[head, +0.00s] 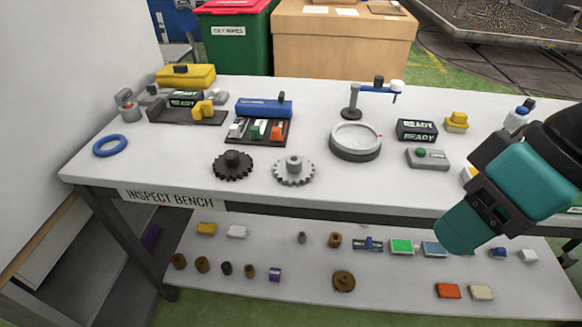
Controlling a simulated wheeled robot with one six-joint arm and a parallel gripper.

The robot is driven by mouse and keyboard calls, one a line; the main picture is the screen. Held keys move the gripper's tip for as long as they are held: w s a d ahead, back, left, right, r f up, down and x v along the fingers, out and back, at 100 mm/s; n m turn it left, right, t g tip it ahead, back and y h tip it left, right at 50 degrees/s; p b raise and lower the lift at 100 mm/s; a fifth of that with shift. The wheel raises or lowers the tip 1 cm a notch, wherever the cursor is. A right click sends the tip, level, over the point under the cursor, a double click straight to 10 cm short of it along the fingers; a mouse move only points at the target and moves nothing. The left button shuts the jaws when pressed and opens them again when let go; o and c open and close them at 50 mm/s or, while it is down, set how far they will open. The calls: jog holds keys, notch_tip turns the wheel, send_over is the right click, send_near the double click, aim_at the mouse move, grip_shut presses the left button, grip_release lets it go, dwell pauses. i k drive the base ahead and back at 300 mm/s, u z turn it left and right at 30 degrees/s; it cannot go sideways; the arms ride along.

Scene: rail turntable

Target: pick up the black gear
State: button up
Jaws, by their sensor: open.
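The black gear (232,170) lies flat on the white top of the inspect bench (260,202), left of the middle and close to the front edge. It has teeth around its rim and a raised dark hub in its centre. A light grey gear (294,178) of similar size lies just to its right, with a small gap between them. My arm, teal and dark, reaches in from the right edge, well to the right of the black gear. No jaws show on the visible part of it, so my gripper is out of view.
Behind the black gear stand a dark tray (264,141) of small blocks and a blue case (264,108). A round turntable (355,150) sits to the right. A blue ring (110,146) lies left. Bench top in front of the gears is clear. A lower shelf (215,265) holds small parts.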

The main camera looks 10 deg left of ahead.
aim_at(234, 165)
jog(key=u, duration=0.25)
jog(key=i, duration=0.6)
jog(key=u, duration=2)
